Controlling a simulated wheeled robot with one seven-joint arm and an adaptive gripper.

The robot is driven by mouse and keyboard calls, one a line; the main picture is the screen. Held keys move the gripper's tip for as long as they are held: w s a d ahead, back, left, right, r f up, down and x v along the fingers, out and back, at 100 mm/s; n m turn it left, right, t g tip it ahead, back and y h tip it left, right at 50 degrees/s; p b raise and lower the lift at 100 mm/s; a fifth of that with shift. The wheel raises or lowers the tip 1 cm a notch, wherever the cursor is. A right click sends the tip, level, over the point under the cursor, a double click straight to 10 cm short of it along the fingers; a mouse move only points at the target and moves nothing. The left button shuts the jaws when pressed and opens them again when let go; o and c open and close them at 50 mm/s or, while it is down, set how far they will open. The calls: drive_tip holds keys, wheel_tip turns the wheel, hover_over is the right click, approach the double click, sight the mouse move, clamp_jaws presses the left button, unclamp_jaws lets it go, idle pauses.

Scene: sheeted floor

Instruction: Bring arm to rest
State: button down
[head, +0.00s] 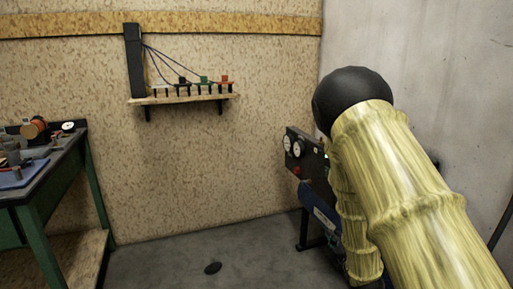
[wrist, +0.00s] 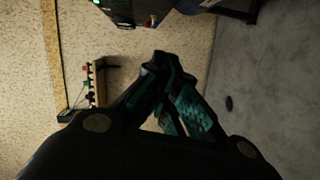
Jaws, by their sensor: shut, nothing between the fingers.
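My gripper (wrist: 157,66) shows in the wrist view with its dark, teal-marked fingers drawn together at the tips. It is shut and empty, and touches nothing that I can see. The wrist view is turned on its side, with the floor to the right. In the head view my yellow arm with its black rounded joint fills the right side. I cannot make out the gripper in that view.
A dark machine with gauges (head: 296,147) stands by the right corner, partly hidden by my arm. A wall shelf (head: 183,98) holds several small coloured items with cables. A green-legged workbench (head: 47,183) stands at left.

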drive_tip(key=s+f+m+g+h, duration=0.2)
drive_tip(key=s+f+m+g, duration=0.55)
drive_tip(key=s+f, duration=1.25)
drive_tip(key=s+a+f+m+g, duration=0.1)
drive_tip(key=s+f+m+g, duration=0.3)
drive_tip(key=s, duration=0.6)
drive_tip(key=s+a+f+m+g, duration=0.1)
drive_tip(key=s+f+m+g, duration=0.1)
drive_tip(key=s+f, duration=0.5)
drive_tip(key=s+a+f+m+g, duration=0.1)
drive_tip(key=s+f+m+g, duration=0.25)
drive_tip(key=s, duration=0.85)
wheel_tip(320, 180, up, 23)
drive_tip(key=p, duration=2.2)
drive_tip(key=shift+r+t+y+p, duration=0.2)
drive_tip(key=shift+t+y+p, duration=0.1)
drive_tip(key=shift+y+p, duration=0.1)
